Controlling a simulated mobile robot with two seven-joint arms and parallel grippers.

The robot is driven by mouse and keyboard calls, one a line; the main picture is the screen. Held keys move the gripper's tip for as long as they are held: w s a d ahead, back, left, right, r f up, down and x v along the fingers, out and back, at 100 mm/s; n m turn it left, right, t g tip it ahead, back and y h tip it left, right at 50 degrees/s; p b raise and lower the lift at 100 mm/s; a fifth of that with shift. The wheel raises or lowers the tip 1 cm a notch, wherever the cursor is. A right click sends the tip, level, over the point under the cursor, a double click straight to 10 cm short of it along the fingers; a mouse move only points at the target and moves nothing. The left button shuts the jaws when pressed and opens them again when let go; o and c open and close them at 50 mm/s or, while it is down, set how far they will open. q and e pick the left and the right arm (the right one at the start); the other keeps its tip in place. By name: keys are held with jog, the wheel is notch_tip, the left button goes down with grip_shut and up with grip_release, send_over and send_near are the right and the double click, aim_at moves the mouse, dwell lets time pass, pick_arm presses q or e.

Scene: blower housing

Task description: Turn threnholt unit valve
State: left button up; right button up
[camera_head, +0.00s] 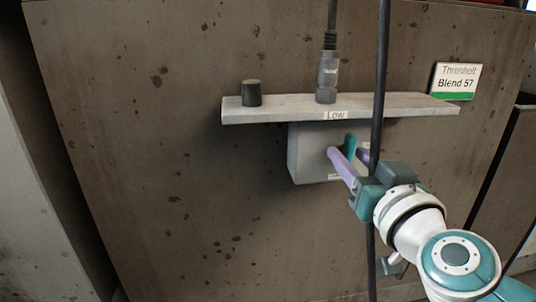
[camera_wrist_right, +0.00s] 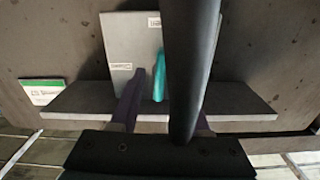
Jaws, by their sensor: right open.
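The valve is a teal lever (camera_head: 350,145) on the front of a grey box (camera_head: 307,160) under a wall shelf. A sign (camera_head: 457,81) above right reads "Threnholt Blend 57". My right gripper (camera_head: 347,153) is open in front of the box, its two purple fingers on either side of the lever with gaps. In the right wrist view the lever (camera_wrist_right: 159,80) shows beside the left finger; a black tube hides most of the right finger. I cannot tell whether either finger touches the lever. My left gripper is out of view.
A thick black cable (camera_head: 378,75) hangs in front of the shelf, close to my right gripper. The grey shelf (camera_head: 280,110) is labelled "Low" and carries a dark knob (camera_head: 251,93) and a cable connector (camera_head: 327,78). The stained wall (camera_head: 170,200) below left is bare.

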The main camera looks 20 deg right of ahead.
grip_shut()
dwell(0.3)
dwell(0.3)
